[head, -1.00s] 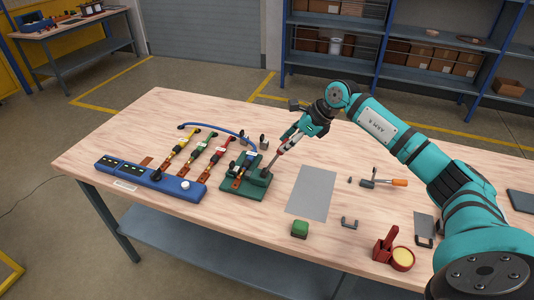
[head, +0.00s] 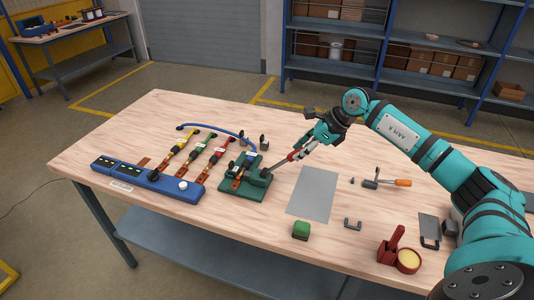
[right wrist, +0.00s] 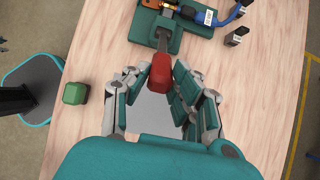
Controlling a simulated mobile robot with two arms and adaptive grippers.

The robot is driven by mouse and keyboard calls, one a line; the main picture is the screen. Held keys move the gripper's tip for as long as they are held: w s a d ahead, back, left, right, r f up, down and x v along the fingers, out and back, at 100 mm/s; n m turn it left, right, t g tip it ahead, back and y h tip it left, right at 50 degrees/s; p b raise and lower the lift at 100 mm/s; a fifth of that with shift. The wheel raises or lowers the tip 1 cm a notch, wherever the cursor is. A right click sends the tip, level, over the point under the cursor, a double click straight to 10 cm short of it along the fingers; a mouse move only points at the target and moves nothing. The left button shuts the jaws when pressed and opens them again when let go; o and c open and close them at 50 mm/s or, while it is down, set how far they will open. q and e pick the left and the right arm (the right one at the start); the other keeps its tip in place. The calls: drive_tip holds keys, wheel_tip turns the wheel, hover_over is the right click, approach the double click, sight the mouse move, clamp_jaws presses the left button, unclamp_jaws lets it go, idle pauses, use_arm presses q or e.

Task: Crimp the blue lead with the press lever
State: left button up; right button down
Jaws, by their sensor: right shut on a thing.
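The green press (head: 243,185) stands on the workbench, right of the blue terminal unit. The blue lead (head: 222,130) arches behind the colored leads and runs down to the press; it also shows in the right wrist view (right wrist: 238,11). The press lever (head: 281,163) is a grey bar with a red handle (right wrist: 159,75), tilted low toward the right. My right gripper (head: 308,148) is shut on the red handle, with its fingers on either side in the wrist view. How the lead's end sits in the press is too small to tell. My left gripper is not in view.
The blue terminal unit (head: 150,180) with yellow, green and red leads lies left of the press. A grey mat (head: 313,193) is bare to the right. A green block (head: 301,230), an orange-handled tool (head: 400,183) and a red holder (head: 390,247) with a yellow round pad lie nearby.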

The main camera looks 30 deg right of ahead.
drive_tip(key=shift+d, duration=0.1)
drive_tip(key=shift+s+d+f+b, duration=0.15)
drive_tip(key=shift+s+f+b, duration=0.1)
drive_tip(key=shift+f+b, duration=0.3)
drive_tip(key=s+f+b, duration=0.1)
drive_tip(key=d+f+b, duration=0.1)
drive_tip(key=b, duration=0.1)
drive_tip(key=shift+s+d+f, duration=0.2)
drive_tip(key=shift+s+d, duration=0.05)
drive_tip(key=shift+s, duration=0.1)
drive_tip(key=c, duration=1)
unclamp_jaws()
drive_tip(key=shift+s+r, duration=0.1)
drive_tip(key=shift+r, duration=0.1)
drive_tip(key=v, duration=1.2)
drive_tip(key=shift+f, duration=0.1)
